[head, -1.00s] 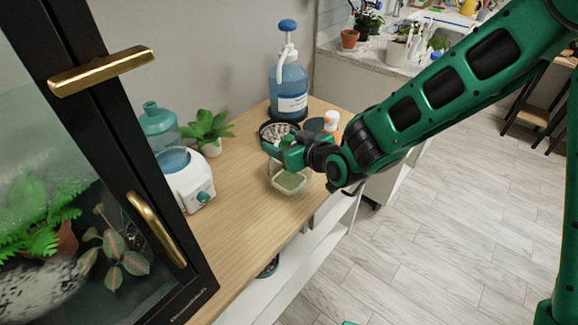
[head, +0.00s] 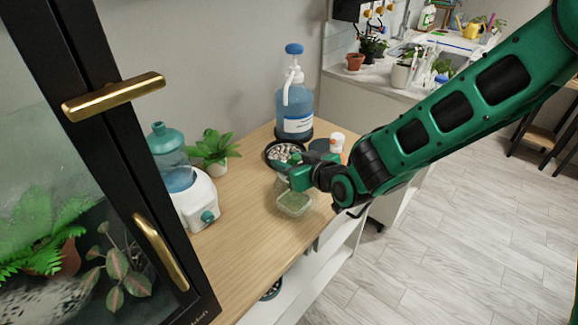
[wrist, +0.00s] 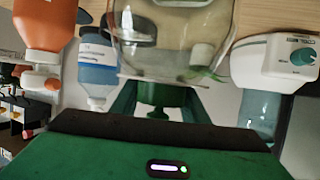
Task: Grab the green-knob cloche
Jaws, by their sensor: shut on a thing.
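The cloche is a clear dome with a green knob. In the wrist view the clear dome (wrist: 172,40) fills the top middle, and its green knob (wrist: 160,97) sits between my two green fingers. My gripper (wrist: 158,106) is shut on this knob. In the head view my gripper (head: 291,176) is above the wooden cabinet top, with the see-through cloche (head: 293,203) below it, showing pale green. My gripper hides the knob there. I cannot tell whether the cloche's rim touches the wood.
A bowl of pebbles (head: 284,152), a blue pump bottle (head: 294,105) and a white-capped bottle (head: 337,142) stand close behind. A white dispenser (head: 196,202) and a small plant (head: 214,150) stand left. The black glass cabinet (head: 125,150) is nearer. The front wood is clear.

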